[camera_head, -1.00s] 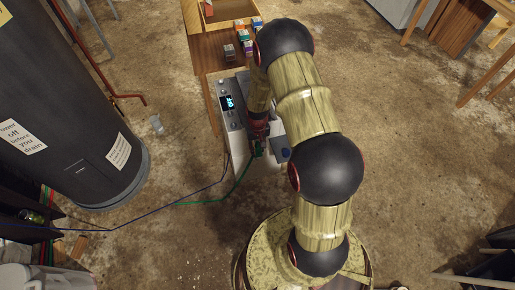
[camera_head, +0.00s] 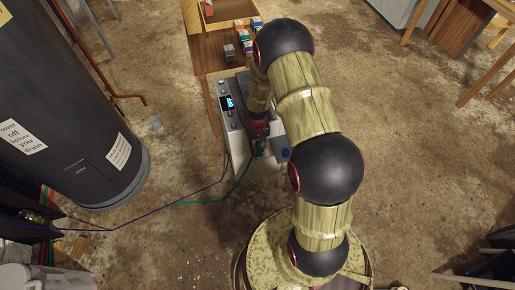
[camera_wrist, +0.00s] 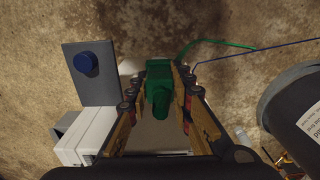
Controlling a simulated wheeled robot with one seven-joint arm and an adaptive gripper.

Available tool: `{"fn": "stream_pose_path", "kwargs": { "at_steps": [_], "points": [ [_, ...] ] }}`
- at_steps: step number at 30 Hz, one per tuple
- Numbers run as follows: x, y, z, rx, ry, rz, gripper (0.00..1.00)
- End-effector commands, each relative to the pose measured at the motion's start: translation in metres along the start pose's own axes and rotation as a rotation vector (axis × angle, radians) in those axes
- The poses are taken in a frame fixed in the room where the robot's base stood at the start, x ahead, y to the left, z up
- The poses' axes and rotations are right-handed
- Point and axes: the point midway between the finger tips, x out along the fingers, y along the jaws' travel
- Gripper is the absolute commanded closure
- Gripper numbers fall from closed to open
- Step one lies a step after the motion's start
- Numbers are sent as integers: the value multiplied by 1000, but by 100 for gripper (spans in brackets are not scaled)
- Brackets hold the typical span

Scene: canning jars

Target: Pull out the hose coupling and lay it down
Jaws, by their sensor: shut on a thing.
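The hose coupling is a green block with a rounded grip (camera_wrist: 159,88), between my fingers in the wrist view. In the head view only a small green patch of it (camera_head: 258,148) shows below my gripper (camera_head: 259,139). My gripper (camera_wrist: 158,100) is shut on the coupling, with one finger on each side. A green hose (camera_wrist: 215,42) runs off to the right in the wrist view. The white device (camera_head: 236,142) with a lit blue display is beside and under the gripper. I cannot tell whether the coupling still sits in a socket.
A grey plate with a blue knob (camera_wrist: 86,62) stands close left of my fingers in the wrist view. A blue cable (camera_head: 160,217) runs left across the floor. A dark tank (camera_head: 75,100) stands left. Small boxes (camera_head: 244,37) sit on the wooden bench behind the device.

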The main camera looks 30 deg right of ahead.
Motion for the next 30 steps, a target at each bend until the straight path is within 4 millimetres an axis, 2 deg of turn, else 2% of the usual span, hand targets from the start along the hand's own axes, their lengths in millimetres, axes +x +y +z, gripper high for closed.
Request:
{"fn": "stream_pose_path", "kwargs": {
  "at_steps": [30],
  "points": [
    [-40,0,0,0,0,0,100]
  ]
}}
